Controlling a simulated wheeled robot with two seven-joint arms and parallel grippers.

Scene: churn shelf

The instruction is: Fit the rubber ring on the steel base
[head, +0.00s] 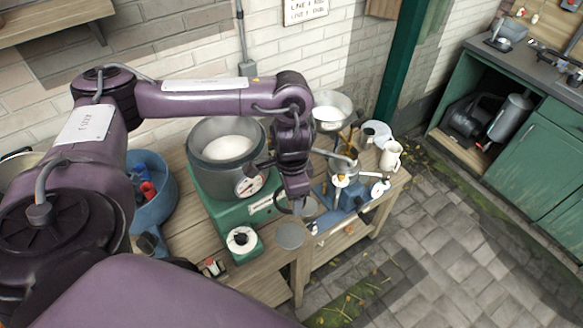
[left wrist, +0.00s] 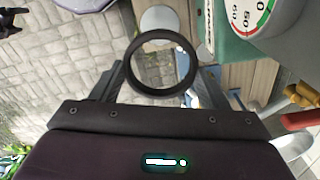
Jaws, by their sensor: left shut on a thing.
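My left gripper (head: 300,205) points down at the front edge of the bench in the head view. In the left wrist view its two fingers (left wrist: 162,78) are shut on the black rubber ring (left wrist: 160,92), one finger at each side. A flat round grey disc (head: 290,236), which may be the steel base, shows just below the gripper in the head view. In the left wrist view the disc (left wrist: 158,20) lies beyond the ring, apart from it. The gripper partly hides the ring in the head view.
A green scale (head: 222,208) with a dial carries a large grey pot (head: 196,150) left of the gripper. A blue tub (head: 152,205) stands further left. A blue tray (head: 345,212) with metal parts and a white jug (head: 391,156) are to the right. Paved floor lies in front.

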